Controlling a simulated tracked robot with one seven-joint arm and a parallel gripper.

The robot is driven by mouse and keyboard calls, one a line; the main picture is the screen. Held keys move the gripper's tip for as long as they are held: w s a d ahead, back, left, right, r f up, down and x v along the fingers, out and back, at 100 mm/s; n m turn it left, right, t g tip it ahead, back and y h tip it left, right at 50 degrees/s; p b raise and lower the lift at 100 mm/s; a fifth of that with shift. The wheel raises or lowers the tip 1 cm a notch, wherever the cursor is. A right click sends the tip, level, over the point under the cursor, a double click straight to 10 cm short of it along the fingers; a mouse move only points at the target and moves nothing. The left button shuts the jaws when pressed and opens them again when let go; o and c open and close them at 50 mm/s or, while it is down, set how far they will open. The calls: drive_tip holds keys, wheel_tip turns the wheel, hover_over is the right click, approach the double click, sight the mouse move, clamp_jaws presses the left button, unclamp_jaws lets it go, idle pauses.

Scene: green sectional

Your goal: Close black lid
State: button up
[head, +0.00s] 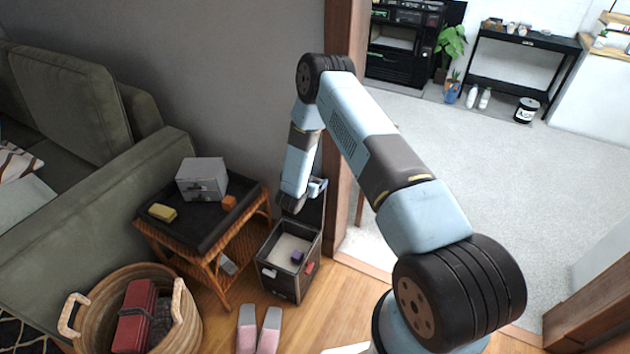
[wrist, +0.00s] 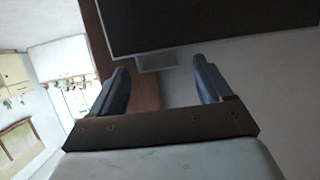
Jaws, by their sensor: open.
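A dark box (head: 280,284) stands on the wooden floor beside the wicker table. It is open at the top and shows a pale inside with a small purple block in it. Its black lid (head: 313,212) stands raised at the back of the box, partly hidden by my arm. My gripper (head: 318,186) is at the raised lid's upper part. In the wrist view my gripper (wrist: 160,70) has its two fingers apart with nothing held between them. A dark panel, apparently the lid (wrist: 220,22), with a grey tab (wrist: 156,61) lies just beyond the fingertips. I cannot tell whether they touch.
The wicker table (head: 240,222) holds a grey box (head: 202,179), a yellow block and an orange block. A wicker basket (head: 188,322) and pink-grey slippers (head: 258,330) are on the floor. A wooden door frame (head: 341,130) rises close behind my gripper.

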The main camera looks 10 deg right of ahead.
drive_tip(key=shift+w+d+f, duration=0.25)
drive_tip(key=shift+w+d, duration=0.1)
drive_tip(key=shift+w, duration=0.15)
drive_tip(key=shift+c, duration=0.2)
clamp_jaws()
idle(0.4)
